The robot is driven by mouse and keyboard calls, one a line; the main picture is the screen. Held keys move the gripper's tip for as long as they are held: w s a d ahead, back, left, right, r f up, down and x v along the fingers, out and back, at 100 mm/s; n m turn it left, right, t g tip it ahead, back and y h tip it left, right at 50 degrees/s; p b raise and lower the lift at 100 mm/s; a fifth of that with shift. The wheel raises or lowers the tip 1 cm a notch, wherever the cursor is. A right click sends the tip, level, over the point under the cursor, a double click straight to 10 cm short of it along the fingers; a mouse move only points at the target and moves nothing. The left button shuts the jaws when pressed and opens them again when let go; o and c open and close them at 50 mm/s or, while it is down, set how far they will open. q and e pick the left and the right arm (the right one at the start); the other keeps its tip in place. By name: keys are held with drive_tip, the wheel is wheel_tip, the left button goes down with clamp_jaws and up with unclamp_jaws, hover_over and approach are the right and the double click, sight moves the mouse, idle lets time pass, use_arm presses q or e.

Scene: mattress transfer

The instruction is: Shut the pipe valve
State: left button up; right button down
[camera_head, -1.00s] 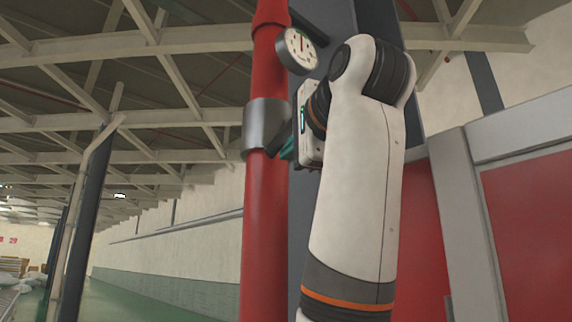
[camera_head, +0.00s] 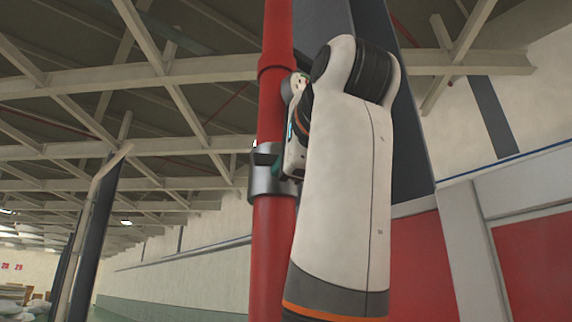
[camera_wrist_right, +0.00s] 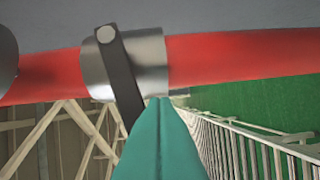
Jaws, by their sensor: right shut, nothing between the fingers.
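The valve is a grey metal collar (camera_head: 262,186) around an upright red pipe (camera_head: 270,240). It also shows in the right wrist view (camera_wrist_right: 150,62), with a dark flat lever (camera_wrist_right: 122,82) bolted across it. In the head view a dark piece, likely the lever (camera_head: 262,158), sticks out at the collar's upper left. My right gripper (camera_head: 277,168) is at the collar's right side, partly hidden by my arm. In the wrist view its teal fingers (camera_wrist_right: 158,102) are together and empty, just beside the lever; I cannot tell whether they touch it. My left gripper is not in view.
A dark column stands behind the pipe, and red and grey panels (camera_head: 525,258) are at the right. Open hall lies to the left.

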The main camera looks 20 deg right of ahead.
drive_tip(key=shift+r, duration=0.1)
idle(0.5)
drive_tip(key=shift+s, duration=0.1)
drive_tip(key=s+b, duration=0.3)
drive_tip(key=s, duration=0.4)
drive_tip(key=shift+s+r, duration=0.15)
drive_tip(key=shift+s, duration=0.05)
drive_tip(key=shift+w, duration=0.1)
